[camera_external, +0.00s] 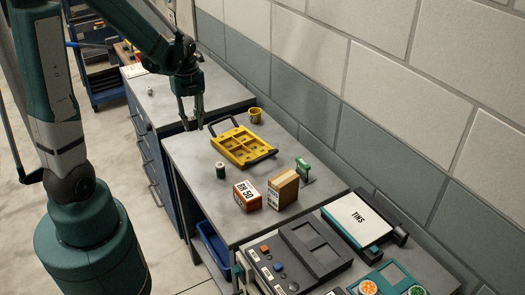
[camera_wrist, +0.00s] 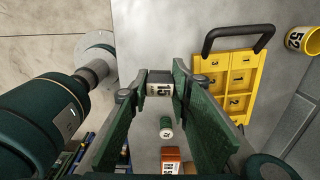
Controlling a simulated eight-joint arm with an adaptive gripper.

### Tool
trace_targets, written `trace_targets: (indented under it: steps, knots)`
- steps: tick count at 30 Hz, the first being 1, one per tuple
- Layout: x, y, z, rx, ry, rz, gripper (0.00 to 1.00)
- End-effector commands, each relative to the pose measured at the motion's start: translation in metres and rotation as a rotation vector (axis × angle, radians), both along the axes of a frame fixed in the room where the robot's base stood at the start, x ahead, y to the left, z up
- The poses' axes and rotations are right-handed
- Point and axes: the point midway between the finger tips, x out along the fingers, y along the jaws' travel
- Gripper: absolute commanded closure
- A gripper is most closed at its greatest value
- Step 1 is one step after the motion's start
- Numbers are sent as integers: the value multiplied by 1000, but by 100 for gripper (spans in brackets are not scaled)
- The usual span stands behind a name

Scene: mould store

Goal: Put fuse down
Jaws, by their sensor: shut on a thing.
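My gripper (camera_wrist: 158,85) is shut on a fuse, a small dark cylinder with a white band marked 15 (camera_wrist: 159,89).
An orange box marked RH 50 (camera_external: 247,196), a cardboard box (camera_external: 283,189) and a green stand (camera_external: 304,169) are at the bench's front. A yellow mug (camera_external: 255,115) is near the wall. The bench (camera_external: 190,155) left of the tray is clear.

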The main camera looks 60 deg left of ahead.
Motion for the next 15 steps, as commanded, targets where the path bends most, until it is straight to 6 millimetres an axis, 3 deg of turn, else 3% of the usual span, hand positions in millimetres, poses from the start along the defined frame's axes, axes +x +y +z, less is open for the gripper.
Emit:
trace_targets:
  steps: [8, 15]
  knots:
    - [1, 0, -4, 0, 0, 0, 90]
    - [1, 0, -27, 0, 0, 0, 90]
